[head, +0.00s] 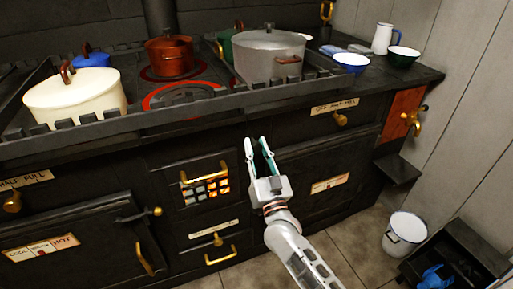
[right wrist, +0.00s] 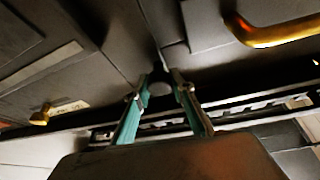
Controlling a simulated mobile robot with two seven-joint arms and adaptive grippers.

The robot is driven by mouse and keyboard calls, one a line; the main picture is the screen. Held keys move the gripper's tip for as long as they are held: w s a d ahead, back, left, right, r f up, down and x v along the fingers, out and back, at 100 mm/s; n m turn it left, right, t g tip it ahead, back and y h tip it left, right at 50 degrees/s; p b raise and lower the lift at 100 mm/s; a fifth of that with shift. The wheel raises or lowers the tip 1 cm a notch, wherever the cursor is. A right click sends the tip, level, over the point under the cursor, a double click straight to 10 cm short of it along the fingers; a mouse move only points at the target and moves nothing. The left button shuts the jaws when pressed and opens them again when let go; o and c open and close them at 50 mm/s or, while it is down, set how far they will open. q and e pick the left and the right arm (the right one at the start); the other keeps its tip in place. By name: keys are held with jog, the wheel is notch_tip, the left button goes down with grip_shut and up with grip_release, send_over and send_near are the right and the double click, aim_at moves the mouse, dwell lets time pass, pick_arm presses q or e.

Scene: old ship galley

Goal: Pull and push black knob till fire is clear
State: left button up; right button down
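The black stove has a small fire window (head: 205,190) in its middle, with orange glow in some cells and grey ones beside them. My right gripper (head: 257,143) is in front of the stove, just right of and above the fire window. Its two fingers are apart, pointing at the stove front. In the right wrist view, a small dark round knob (right wrist: 159,76) shows between and just beyond the fingertips (right wrist: 160,80). I cannot tell whether they touch it. The knob is not distinct in the head view. My left gripper is not in view.
A brass handle (head: 205,172) crosses the window's top; a lower brass handle (head: 221,256) is beneath. A cream pot (head: 75,97), red pot (head: 170,58) and grey pot (head: 268,55) stand on the stove. A white bucket (head: 404,234) is on the floor at right.

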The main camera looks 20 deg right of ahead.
jog(key=shift+s+r, duration=0.1)
jog(key=shift+s, duration=0.05)
jog(key=shift+s+r+p, duration=0.2)
jog(key=shift+s+p, duration=0.2)
jog(key=shift+s, duration=0.2)
jog(key=shift+s+r+p, duration=0.15)
jog(key=shift+s+p, duration=0.25)
jog(key=shift+s, duration=0.15)
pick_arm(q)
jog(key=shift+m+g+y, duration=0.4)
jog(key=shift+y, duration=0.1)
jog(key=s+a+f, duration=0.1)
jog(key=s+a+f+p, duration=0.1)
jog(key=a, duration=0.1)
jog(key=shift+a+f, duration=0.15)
pick_arm(e)
jog(key=v, duration=0.4)
jog(key=shift+s+d+r, duration=0.2)
jog(key=shift+d+r, duration=0.1)
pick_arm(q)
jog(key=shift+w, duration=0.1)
pick_arm(e)
jog(key=c, duration=1.7)
grip_release()
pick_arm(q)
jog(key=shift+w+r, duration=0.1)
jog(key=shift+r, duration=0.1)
